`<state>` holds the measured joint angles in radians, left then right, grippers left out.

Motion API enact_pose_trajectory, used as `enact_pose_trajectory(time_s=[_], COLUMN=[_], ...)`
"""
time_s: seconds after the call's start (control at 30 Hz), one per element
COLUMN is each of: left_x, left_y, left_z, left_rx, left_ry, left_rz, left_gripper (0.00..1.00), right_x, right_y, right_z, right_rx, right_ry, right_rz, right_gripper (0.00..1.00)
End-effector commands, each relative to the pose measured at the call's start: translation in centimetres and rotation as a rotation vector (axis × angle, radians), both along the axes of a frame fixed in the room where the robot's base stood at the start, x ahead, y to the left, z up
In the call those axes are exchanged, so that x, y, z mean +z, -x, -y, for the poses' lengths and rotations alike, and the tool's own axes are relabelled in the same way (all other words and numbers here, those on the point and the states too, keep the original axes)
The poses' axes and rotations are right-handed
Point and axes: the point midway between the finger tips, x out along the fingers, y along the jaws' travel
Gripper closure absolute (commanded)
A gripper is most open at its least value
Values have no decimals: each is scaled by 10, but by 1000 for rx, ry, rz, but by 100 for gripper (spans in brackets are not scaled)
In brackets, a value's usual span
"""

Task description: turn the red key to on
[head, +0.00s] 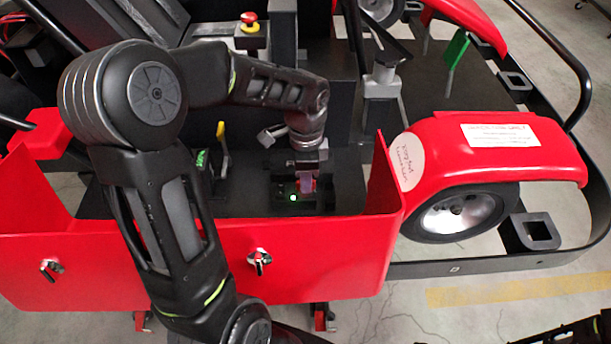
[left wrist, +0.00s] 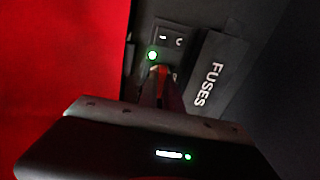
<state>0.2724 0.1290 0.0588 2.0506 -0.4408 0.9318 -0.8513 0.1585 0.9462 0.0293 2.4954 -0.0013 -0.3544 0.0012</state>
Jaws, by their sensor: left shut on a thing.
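The red key (head: 307,182) sits at a small black switch panel (head: 322,199) inside the kart's red side body. My left gripper (head: 305,170) reaches down over it and is shut on it. In the left wrist view a sliver of the key (left wrist: 172,98) shows red between the dark fingers (left wrist: 160,88). A green light (head: 292,198) glows beside the key; it also shows in the left wrist view (left wrist: 152,56). The fingers hide most of the key and its position marks.
A rocker switch (left wrist: 170,38) and a FUSES label (left wrist: 210,85) lie close to the fingers. The red side panel (head: 330,262) rises in front. A yellow-handled lever (head: 222,140) stands to the left, and a red fender (head: 465,150) to the right.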

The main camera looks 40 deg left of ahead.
Motion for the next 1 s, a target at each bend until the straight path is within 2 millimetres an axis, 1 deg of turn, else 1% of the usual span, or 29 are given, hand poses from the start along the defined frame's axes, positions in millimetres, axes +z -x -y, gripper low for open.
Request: enact_pose_trajectory(time_s=[0.1,0.27,0.3,0.5,0.6,0.87,1.0], left_x=[0,0,0,0,0,1,10], left_y=[0,0,0,0,0,0,-2], left_z=[-1,-1,-1,-1,-1,0,2], left_rx=[-28,-26,-26,-25,-24,-24,-24], left_ry=[-1,-1,-1,-1,0,-1,-1], left_rz=[-1,-1,-1,-1,0,1,1], left_gripper=[100,100,89,72,66,66,66], right_x=[1,1,1,1,1,2,10], right_y=[0,0,0,0,0,0,0], right_z=[0,0,0,0,0,0,0], right_rx=[0,0,0,0,0,0,0], right_ry=[0,0,0,0,0,0,0], right_rz=[0,0,0,0,0,0,0], right_gripper=[64,64,64,64,64,64,64])
